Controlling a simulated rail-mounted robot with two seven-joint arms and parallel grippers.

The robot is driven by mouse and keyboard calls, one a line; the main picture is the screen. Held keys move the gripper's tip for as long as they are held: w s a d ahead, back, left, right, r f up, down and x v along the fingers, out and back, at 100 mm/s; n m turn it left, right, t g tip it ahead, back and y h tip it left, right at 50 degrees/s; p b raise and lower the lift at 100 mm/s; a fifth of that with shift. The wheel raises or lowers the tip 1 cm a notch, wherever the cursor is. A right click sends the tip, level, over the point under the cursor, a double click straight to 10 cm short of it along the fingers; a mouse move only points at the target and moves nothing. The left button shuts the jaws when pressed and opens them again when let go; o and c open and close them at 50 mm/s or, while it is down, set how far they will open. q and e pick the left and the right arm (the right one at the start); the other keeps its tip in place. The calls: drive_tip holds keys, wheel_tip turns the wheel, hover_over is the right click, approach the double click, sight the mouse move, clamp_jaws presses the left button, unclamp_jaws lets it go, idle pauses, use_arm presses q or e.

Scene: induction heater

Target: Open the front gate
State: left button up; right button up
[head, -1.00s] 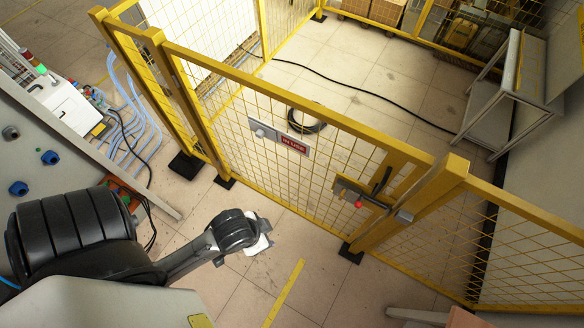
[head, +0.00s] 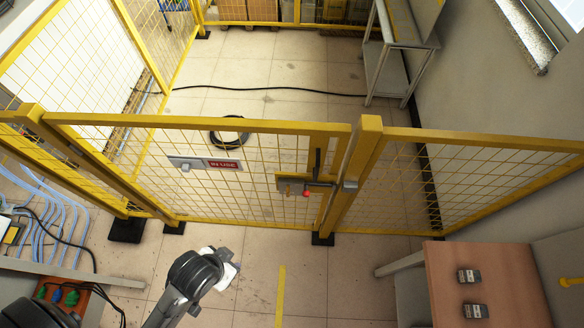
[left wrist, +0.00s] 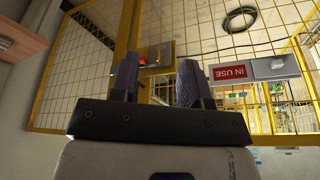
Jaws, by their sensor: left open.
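The front gate (head: 262,123) is a yellow framed mesh panel across the middle of the head view. It appears shut, its right edge against the yellow post (head: 350,180). A latch with a red button and dark handle (head: 308,187) sits at that edge. The latch also shows in the left wrist view (left wrist: 152,57), where the picture is upside down. My left arm reaches in from the lower left, with its wrist in front of the gate; the fingers are hard to make out there. In the left wrist view my left gripper (left wrist: 156,75) is open and empty, apart from the latch.
A red IN USE sign (head: 224,164) is on the gate. A brown table (head: 500,255) with two small grey items stands at lower right. Blue hoses (head: 50,195) lie at left. A metal rack (head: 388,65) and black cable are inside.

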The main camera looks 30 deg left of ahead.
use_arm(q)
drive_tip(key=w+f+t+b, duration=0.2)
drive_tip(key=w+f+b, duration=0.3)
drive_tip(key=w+b, duration=0.3)
drive_tip(key=t+h+b, duration=0.4)
drive_tip(key=t+b, duration=0.5)
drive_tip(key=t, duration=0.3)
approach(315, 174)
drive_tip(key=p+x, duration=0.1)
drive_tip(key=x, duration=0.9)
drive_tip(key=shift+w+f, duration=0.1)
drive_tip(key=shift+w, duration=0.2)
drive_tip(key=shift+x, duration=1.05)
drive_tip(key=shift+c, duration=0.2)
